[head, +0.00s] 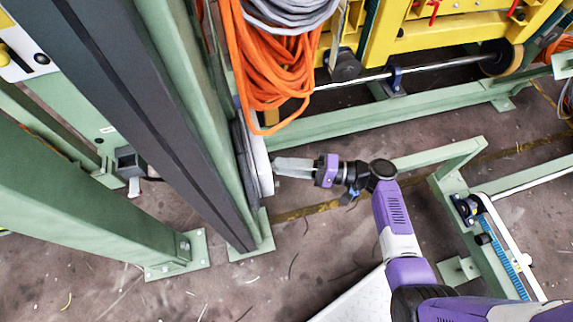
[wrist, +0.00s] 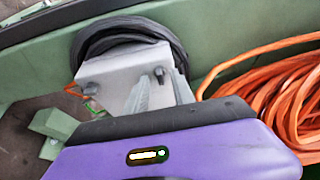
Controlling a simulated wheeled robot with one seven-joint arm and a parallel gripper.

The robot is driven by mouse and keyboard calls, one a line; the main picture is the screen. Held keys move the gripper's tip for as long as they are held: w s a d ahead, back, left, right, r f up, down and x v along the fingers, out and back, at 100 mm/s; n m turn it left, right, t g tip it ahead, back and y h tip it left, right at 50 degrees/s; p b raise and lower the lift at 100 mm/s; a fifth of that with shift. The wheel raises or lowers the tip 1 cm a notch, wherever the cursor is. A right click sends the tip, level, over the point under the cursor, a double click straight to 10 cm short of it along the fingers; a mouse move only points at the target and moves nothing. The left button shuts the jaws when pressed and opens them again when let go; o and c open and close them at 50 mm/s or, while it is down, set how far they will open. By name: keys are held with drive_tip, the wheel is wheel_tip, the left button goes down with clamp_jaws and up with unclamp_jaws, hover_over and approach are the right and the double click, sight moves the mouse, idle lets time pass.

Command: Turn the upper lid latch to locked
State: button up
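A pale grey box (wrist: 114,73) hangs on the green post in the wrist view, with a black cable coil looped over it. Its pale edge (head: 259,165) shows edge-on in the head view. Small dark latch-like parts (wrist: 159,72) sit on its face near the fingers; I cannot tell which is the upper lid latch or how it is turned. My gripper (head: 277,167) points left at the box, its tips at or very near the face. In the wrist view the grey fingers (wrist: 145,95) overlap the face; their gap and any contact are unclear.
A black cable coil (wrist: 130,38) surrounds the box top. Orange cable (head: 268,60) hangs just above my gripper and lies right of it in the wrist view (wrist: 290,100). A green rail frame (head: 445,165) stands right of my wrist. Floor below the gripper is open.

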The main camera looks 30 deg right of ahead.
drive_tip(key=v, duration=0.7)
drive_tip(key=shift+s+d, duration=0.25)
drive_tip(key=shift+d, duration=0.05)
idle(0.4)
